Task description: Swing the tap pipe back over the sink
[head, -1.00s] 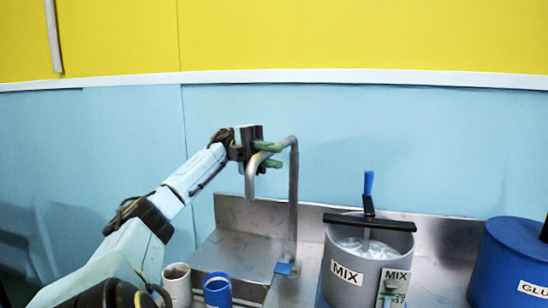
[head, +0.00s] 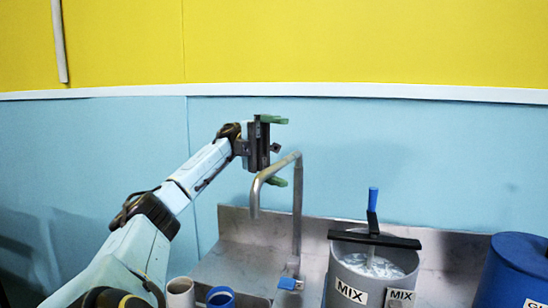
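The grey tap pipe (head: 297,205) rises upright at the back of the metal sink unit (head: 235,262). Its bent top reaches left and toward me, and its open end points down, in the picture above the left part of the sink unit. A blue tap lever (head: 289,284) sits at its foot. My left gripper (head: 275,150) is at the pipe's bend with its green fingertips wide apart, one above the pipe and one below and behind it. It holds nothing; I cannot tell whether it touches the pipe. My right gripper is not in view.
A grey MIX bucket (head: 345,268) with a black bar and blue-handled stirrer (head: 372,200) stands right of the tap. A blue drum (head: 515,270) is at the far right. A white cup (head: 180,292) and a blue cup (head: 221,297) stand at the front left.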

